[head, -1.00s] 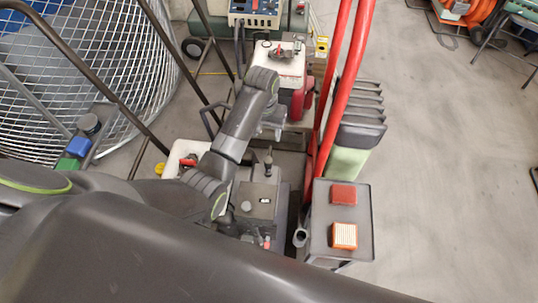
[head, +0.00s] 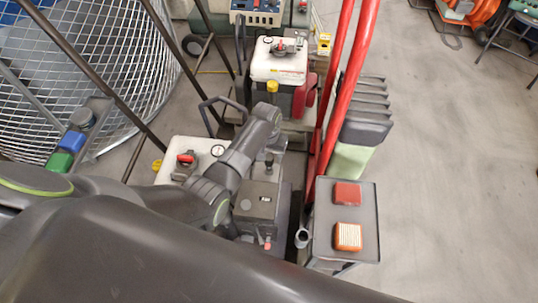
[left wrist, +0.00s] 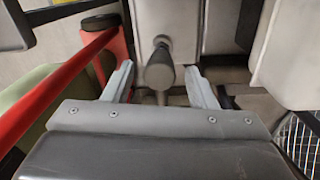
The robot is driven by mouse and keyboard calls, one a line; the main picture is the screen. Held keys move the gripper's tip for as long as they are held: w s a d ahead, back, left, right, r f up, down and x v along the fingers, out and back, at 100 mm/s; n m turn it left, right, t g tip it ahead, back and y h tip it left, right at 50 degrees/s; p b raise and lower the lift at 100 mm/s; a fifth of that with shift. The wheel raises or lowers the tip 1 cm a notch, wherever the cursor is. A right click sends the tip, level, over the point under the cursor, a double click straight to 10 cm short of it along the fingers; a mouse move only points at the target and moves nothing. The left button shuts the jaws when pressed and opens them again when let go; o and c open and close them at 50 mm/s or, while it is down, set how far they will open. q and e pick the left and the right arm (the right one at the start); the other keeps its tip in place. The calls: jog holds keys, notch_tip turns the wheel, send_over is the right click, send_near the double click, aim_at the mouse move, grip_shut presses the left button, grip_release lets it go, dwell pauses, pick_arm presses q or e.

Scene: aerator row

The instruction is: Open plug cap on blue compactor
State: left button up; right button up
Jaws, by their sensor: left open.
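I cannot make out a clearly blue compactor in either view. In the head view a machine with a white tank (head: 279,66) and red sides carries a dark cap (head: 280,46) on top, with a yellow cap (head: 272,86) in front. A nearer white tank (head: 206,150) has a red-topped cap (head: 186,158) and a yellow cap (head: 157,165) at its side. My left arm reaches over this nearer machine; its fingers are hidden in the head view. In the left wrist view my left gripper (left wrist: 160,68) is open, with a dark knob between or beyond its fingers. Contact is unclear.
Red poles (head: 341,95) rise right of the machines, beside a grey stand with a red block (head: 346,194) and an orange block (head: 348,237). A wire-mesh drum (head: 105,70) and dark bars fill the left.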

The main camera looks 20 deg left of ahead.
pick_arm(q)
jog(key=shift+c, duration=0.4)
pick_arm(e)
jog(key=shift+w, duration=0.1)
pick_arm(q)
jog(key=c, duration=0.5)
grip_shut()
pick_arm(e)
jog(key=shift+w, duration=0.3)
